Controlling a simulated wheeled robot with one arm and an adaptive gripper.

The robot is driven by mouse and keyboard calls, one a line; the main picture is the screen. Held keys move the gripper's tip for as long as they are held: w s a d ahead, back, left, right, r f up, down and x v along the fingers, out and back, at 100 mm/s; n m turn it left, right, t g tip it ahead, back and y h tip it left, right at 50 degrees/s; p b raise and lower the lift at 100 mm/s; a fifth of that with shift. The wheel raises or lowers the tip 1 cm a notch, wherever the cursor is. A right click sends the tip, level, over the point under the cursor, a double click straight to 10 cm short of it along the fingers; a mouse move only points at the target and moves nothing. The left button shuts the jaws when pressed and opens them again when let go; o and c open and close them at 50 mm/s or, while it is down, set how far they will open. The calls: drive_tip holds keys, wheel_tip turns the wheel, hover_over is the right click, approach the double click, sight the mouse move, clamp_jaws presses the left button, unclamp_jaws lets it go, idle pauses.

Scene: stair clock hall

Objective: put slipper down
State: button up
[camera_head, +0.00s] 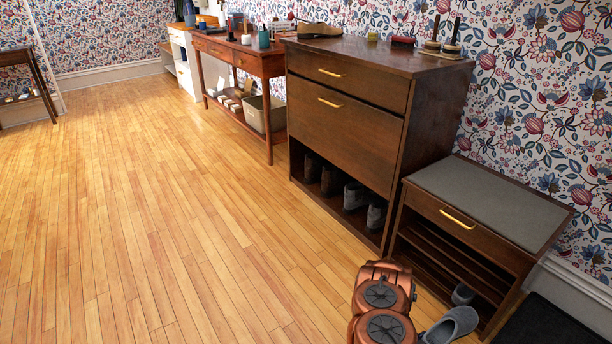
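A grey slipper (455,324) shows at the bottom edge, just right of my copper-coloured arm, with its lower part cut off by the frame. I cannot tell whether it rests on the floor or is held. Another grey slipper (463,294) sits low at the front of the shoe bench (425,237), by its bottom shelf. My arm's joints rise at the bottom centre-right. My gripper is not visible, so its grip is hidden.
A tall dark cabinet (347,143) stands left of the bench, with several shoes in its open bottom. A cushion (492,203) tops the bench. A dark mat (555,330) lies at the right. A red-brown table (271,65) stands farther back. The wooden floor to the left is clear.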

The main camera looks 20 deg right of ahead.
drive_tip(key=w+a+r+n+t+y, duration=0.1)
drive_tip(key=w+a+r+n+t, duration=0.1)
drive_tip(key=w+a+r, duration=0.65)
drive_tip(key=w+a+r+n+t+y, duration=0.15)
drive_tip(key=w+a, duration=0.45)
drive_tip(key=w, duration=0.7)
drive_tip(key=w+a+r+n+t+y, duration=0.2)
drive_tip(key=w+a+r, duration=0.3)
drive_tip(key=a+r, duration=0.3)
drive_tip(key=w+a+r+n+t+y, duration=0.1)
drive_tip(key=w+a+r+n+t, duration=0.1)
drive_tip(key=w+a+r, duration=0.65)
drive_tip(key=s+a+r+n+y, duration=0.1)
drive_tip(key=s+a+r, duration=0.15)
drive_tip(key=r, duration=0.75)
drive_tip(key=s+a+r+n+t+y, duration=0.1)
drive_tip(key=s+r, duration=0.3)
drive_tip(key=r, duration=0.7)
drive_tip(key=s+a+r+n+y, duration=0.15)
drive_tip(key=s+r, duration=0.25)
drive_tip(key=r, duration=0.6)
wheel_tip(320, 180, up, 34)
drive_tip(key=p, duration=3.3)
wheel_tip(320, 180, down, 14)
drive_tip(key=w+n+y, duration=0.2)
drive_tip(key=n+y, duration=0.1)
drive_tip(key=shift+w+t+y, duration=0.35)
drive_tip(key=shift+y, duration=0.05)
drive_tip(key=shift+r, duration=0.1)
